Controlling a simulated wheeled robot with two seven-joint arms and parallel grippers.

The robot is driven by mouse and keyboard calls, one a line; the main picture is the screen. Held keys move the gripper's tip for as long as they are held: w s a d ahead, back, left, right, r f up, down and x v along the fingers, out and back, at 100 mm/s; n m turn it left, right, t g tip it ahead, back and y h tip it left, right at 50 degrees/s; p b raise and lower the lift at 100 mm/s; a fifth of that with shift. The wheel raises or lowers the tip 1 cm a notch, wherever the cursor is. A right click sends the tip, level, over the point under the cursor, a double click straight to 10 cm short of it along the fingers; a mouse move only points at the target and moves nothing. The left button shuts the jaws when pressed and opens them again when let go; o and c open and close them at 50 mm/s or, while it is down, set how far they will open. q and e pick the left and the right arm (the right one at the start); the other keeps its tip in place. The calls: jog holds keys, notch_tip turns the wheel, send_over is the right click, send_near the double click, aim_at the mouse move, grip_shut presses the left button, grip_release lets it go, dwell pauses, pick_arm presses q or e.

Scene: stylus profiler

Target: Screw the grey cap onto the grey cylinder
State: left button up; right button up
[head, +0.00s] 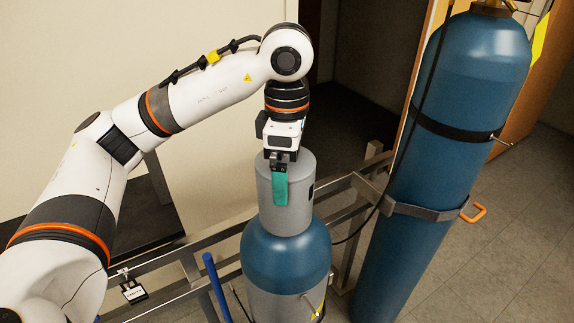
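The grey cap (296,205) is a tall, round-topped cover, upright over the top of the cylinder (258,300), which has a blue shoulder and a grey body. The cap's lower edge meets the blue shoulder; whether the threads are engaged cannot be seen. My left gripper (281,170) points down at the cap's top. One finger with a teal pad lies against or just in front of the cap's near side. The other finger is not clearly visible, so its grip cannot be told. My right gripper is out of view.
A taller blue cylinder (452,95) with a black strap stands to the right, close to the capped one. A metal rail frame (345,190) runs behind and beside both. A blue post (216,285) stands at the left. Open tiled floor (500,250) lies at the right.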

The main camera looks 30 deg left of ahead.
pick_arm(q)
jog(key=n, duration=0.6)
jog(key=shift+f+n, duration=0.1)
jog(key=shift+n, duration=0.3)
jog(key=shift+s+a, duration=0.1)
jog(key=shift+a, duration=0.05)
jog(key=shift+c, duration=0.2)
